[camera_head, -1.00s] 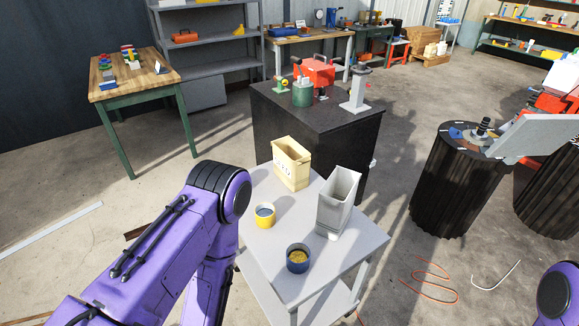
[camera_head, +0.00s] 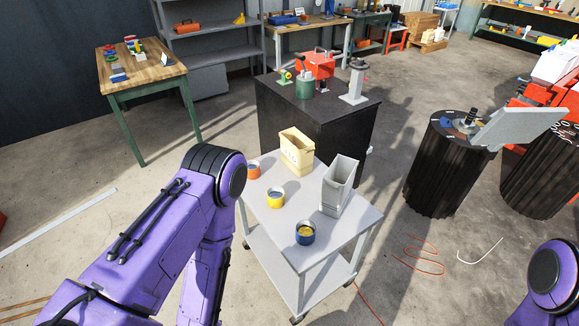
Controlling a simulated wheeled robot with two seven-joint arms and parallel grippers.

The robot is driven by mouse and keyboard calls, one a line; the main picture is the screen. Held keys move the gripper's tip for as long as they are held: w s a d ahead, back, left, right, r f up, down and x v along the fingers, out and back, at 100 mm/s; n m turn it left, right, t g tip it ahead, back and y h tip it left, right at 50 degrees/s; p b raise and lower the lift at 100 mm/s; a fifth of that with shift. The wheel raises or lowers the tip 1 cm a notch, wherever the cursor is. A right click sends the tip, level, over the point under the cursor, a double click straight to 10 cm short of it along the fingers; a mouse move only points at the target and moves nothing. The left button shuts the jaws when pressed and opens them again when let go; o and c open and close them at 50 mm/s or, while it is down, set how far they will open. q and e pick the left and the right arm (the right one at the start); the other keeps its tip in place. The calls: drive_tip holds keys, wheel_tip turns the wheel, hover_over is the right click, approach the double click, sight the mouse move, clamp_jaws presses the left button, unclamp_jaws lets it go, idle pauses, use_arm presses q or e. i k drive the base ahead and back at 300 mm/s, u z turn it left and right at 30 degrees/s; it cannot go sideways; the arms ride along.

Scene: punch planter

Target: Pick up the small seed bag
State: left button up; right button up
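A cream-coloured open-topped bag or box (camera_head: 296,152) with faint dark markings on its front stands upright at the back of the grey cart. It seems to be the small seed bag. My purple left arm comes in at the lower left, beside the cart, and its gripper is out of view. Only a piece of my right arm shows at the lower right, and its gripper is out of view too. Nothing of mine visibly touches the bag.
The grey cart (camera_head: 268,222) also carries a grey open bin (camera_head: 338,186), a yellow cup (camera_head: 276,199), a dark blue cup with yellow contents (camera_head: 305,233) and an orange cup (camera_head: 253,170). A black cabinet (camera_head: 313,124) stands behind. Orange hose (camera_head: 424,262) lies on the floor right.

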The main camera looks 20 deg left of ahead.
sight(297, 150)
drive_tip(key=u, duration=0.05)
drive_tip(key=k, duration=0.15)
drive_tip(key=u, duration=1.8)
drive_tip(key=i, duration=4.15)
drive_tip(key=z, duration=4.6)
